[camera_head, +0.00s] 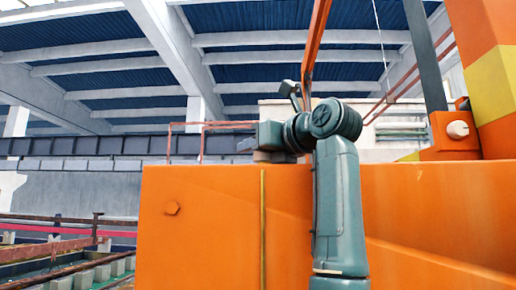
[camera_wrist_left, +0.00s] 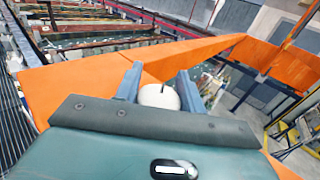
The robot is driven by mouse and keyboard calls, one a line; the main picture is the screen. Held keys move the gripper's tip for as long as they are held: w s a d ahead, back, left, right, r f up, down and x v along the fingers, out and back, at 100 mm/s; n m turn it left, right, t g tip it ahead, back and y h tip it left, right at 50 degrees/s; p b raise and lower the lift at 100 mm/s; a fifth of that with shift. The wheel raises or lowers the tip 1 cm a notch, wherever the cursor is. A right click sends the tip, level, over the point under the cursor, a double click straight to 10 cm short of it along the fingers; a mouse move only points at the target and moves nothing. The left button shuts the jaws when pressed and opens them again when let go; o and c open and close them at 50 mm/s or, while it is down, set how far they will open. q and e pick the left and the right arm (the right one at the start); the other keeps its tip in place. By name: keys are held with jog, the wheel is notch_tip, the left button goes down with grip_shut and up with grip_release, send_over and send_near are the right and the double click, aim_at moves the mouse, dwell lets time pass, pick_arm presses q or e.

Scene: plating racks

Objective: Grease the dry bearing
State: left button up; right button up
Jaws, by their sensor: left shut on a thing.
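My left gripper (camera_head: 262,140) is at the top edge of a large orange beam in the head view, seen from the side. In the left wrist view its two blue-grey fingers (camera_wrist_left: 158,88) are closed around a white rounded thing (camera_wrist_left: 158,97) with a small dark spot on top. I cannot tell what this thing is; its lower part is hidden by the gripper body. An orange block with a pale round fitting (camera_head: 458,130) sits on the beam at the right, apart from the gripper. I cannot tell whether it is a bearing. My right gripper is not in view.
The orange beam (camera_head: 205,225) fills the lower middle and right of the head view; it also shows in the left wrist view (camera_wrist_left: 85,78). An orange and yellow post (camera_head: 490,80) rises at the right. Racks over tanks (camera_head: 50,250) lie at the lower left.

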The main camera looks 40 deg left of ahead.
pick_arm(q)
jog(key=shift+t, duration=0.4)
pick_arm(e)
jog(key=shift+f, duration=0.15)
pick_arm(q)
jog(key=shift+w+d+f+m+t+h+b, duration=0.1)
jog(key=shift+m+t+h+b, duration=0.2)
jog(key=shift+m+t+b, duration=0.35)
jog(key=shift+w+m+t+h+b, duration=0.1)
jog(key=shift+m+t+h+b, duration=0.25)
jog(key=shift+m+t, duration=0.65)
jog(key=shift+w+d+m+t+h+b, duration=0.1)
jog(key=shift+m+t+h+b, duration=0.4)
jog(key=shift+t, duration=0.65)
jog(key=m+t+h, duration=0.1)
jog(key=m+t+h+b, duration=0.1)
jog(key=t, duration=0.1)
jog(key=shift+w+d+m+h, duration=0.1)
jog(key=shift+w+m+h, duration=0.05)
jog(key=shift+m+h, duration=0.1)
jog(key=shift+m+t+h, duration=0.3)
jog(key=shift+h, duration=0.1)
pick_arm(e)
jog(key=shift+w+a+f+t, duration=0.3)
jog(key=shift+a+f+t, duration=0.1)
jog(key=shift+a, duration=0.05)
